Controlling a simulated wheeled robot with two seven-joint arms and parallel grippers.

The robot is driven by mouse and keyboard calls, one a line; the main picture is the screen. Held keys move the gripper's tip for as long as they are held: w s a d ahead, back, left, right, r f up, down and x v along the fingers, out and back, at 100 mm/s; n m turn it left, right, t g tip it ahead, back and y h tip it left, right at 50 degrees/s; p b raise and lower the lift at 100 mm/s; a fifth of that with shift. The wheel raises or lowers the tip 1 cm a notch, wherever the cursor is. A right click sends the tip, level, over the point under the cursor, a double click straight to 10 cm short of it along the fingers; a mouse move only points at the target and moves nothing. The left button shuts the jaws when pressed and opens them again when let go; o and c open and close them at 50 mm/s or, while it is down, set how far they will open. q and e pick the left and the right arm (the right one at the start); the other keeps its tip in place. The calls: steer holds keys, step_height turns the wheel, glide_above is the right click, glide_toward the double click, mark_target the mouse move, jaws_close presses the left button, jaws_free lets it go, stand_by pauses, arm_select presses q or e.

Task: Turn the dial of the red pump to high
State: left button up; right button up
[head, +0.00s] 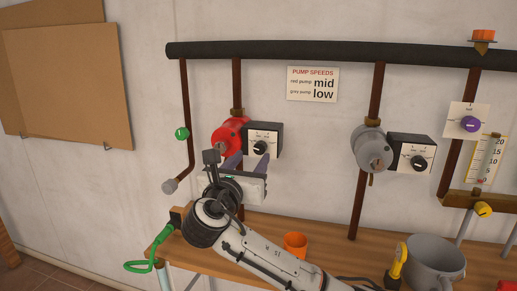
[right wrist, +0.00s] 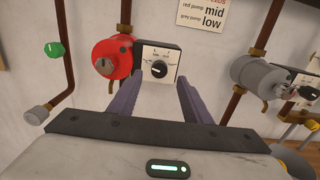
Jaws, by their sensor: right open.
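The red pump (head: 226,134) is on a vertical brown pipe at the wall, with a dark control box at its right. The box's black dial (head: 260,147) sits on a white face with marks too small to read. In the right wrist view the red pump (right wrist: 108,56) and the dial (right wrist: 159,69) show clearly. My right gripper (head: 245,161) is just below and in front of the dial. In the right wrist view its two purple fingers (right wrist: 157,97) are apart, on either side below the dial, with nothing between them. My left gripper is not in view.
A sign (head: 313,84) reads red pump mid, grey pump low. The grey pump (head: 370,146) with its own dial box (head: 410,153) is to the right. A wooden bench (head: 325,251) below holds an orange cup (head: 295,244) and a grey pot (head: 436,262). A green hose (head: 147,262) hangs at left.

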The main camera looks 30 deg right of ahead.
mark_target(259, 148)
steer(key=x, duration=0.7)
steer(key=shift+p, duration=0.35)
steer(key=shift+w+d, duration=0.25)
steer(key=shift+w, duration=0.1)
steer(key=shift+c, duration=0.4)
steer(key=c, duration=1)
steer(key=shift+o, duration=0.2)
